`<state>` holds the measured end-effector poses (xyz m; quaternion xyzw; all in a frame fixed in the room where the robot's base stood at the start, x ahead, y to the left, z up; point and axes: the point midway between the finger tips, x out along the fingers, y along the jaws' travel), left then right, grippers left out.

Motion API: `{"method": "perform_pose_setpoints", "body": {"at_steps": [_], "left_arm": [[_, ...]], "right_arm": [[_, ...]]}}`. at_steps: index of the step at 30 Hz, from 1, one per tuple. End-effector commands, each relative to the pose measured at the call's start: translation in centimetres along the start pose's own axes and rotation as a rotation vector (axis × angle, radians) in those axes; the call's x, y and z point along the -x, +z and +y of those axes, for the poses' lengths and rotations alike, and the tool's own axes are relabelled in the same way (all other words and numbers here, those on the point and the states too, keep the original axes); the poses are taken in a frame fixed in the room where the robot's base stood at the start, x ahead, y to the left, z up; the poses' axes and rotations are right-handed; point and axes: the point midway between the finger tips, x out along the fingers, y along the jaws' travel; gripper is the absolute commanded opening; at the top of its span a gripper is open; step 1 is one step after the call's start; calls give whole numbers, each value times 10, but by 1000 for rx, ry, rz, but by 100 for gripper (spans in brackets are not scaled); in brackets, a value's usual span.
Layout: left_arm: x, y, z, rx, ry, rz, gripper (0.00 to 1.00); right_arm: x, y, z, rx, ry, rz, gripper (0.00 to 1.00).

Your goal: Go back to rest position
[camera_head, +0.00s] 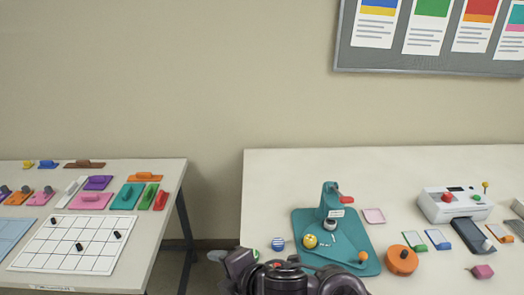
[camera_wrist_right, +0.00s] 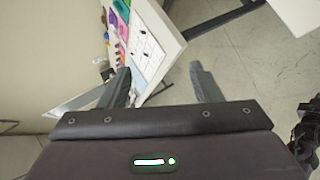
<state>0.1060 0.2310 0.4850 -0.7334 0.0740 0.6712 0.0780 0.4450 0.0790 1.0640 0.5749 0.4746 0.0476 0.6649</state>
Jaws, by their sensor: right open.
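My right gripper (camera_head: 226,261) is at the bottom middle of the head view, partly behind my dark arm. It is in the gap between the two tables, in front of the right table's left edge. In the right wrist view its two fingers (camera_wrist_right: 160,80) are spread apart with nothing between them. The left table and the floor show beyond them. My left gripper is not in view.
The left table (camera_head: 170,185) holds a white grid board (camera_head: 100,258) and several coloured blocks. The right table (camera_head: 270,180) holds a teal press-like device (camera_head: 308,222), an orange disc (camera_head: 402,262) and a white machine (camera_head: 440,208). Floor shows between the tables.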

Motion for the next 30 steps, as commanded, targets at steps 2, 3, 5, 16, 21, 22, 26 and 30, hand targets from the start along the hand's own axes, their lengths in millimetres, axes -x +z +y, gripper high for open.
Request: {"method": "perform_pose_setpoints", "body": {"at_steps": [2,3,5,16,21,22,26,30], "left_arm": [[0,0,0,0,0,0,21],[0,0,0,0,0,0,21],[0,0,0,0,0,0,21],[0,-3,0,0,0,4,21],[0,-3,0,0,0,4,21],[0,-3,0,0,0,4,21],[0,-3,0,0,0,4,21],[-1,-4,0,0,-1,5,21]], "right_arm": [[13,13,-3,-264,27,-67,58],[20,23,-7,-394,35,-108,58],[32,42,-18,-594,39,-179,58],[116,118,-145,-1492,-40,-611,58],[149,124,-192,-1718,-77,-761,58],[154,124,-199,-1752,-84,-785,58],[179,123,-230,-1893,-109,-895,58],[149,134,-256,-1892,-124,-901,58]]}}
